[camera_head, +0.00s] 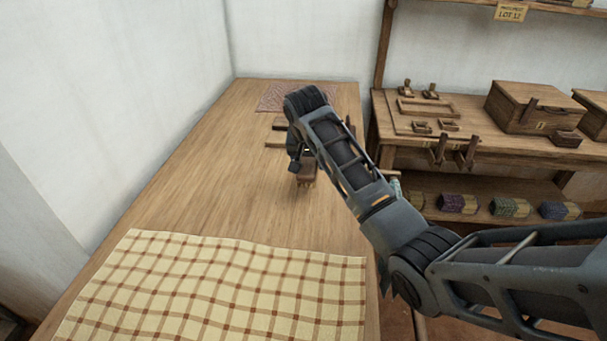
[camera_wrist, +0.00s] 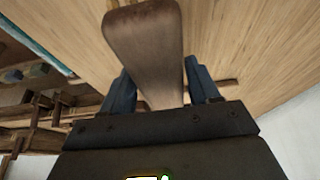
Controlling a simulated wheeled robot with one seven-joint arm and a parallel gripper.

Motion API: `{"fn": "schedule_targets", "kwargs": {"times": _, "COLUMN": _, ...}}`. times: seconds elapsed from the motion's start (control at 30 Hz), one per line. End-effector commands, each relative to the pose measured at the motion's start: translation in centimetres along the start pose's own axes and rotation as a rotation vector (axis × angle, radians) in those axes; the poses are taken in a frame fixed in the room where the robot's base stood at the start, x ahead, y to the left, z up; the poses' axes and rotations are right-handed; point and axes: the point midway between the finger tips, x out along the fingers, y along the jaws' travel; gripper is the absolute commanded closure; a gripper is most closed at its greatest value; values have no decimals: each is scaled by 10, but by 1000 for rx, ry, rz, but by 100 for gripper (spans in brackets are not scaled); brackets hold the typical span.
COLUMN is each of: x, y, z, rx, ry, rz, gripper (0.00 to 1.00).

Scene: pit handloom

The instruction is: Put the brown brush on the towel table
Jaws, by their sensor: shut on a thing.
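My gripper (camera_head: 297,163) is over the long wooden table (camera_head: 200,185), in the middle of the head view. In the wrist view, my gripper (camera_wrist: 160,88) has its two blue-grey fingers on either side of a brown wooden piece, which looks like the brown brush (camera_wrist: 145,40), and is shut on it. The brush also shows small in the head view (camera_head: 306,176), partly hidden by my gripper. I cannot tell whether it touches the tabletop. A cream and brown checked towel (camera_head: 215,290) covers the table's near end.
A patterned reddish mat (camera_head: 275,96) lies at the table's far end, with dark wooden pieces in front of it. A workbench (camera_head: 390,125) on the right holds a wooden box (camera_head: 520,110) and small tools. Bare tabletop lies left of my gripper. White walls close the left and back.

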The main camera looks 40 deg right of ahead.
Motion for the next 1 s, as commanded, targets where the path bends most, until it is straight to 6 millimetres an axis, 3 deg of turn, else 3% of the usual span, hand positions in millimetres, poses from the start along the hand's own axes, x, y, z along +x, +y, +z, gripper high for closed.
{"fn": "schedule_targets", "kwargs": {"times": 0.17, "x": 6, "y": -10, "z": 6, "rx": 1, "ry": 0, "rz": 1, "gripper": 73}}
{"fn": "schedule_targets", "kwargs": {"times": 0.5, "x": 41, "y": -10, "z": 21, "rx": 0, "ry": 0, "rz": 0, "gripper": 73}}
{"fn": "schedule_targets", "kwargs": {"times": 0.87, "x": 44, "y": -11, "z": 22, "rx": 0, "ry": 0, "rz": 0, "gripper": 73}}
{"fn": "schedule_targets", "kwargs": {"times": 0.9, "x": 44, "y": -10, "z": 22, "rx": 0, "ry": 0, "rz": 0, "gripper": 38}}
{"fn": "schedule_targets", "kwargs": {"times": 1.0, "x": 44, "y": -10, "z": 22, "rx": 0, "ry": 0, "rz": 0, "gripper": 28}}
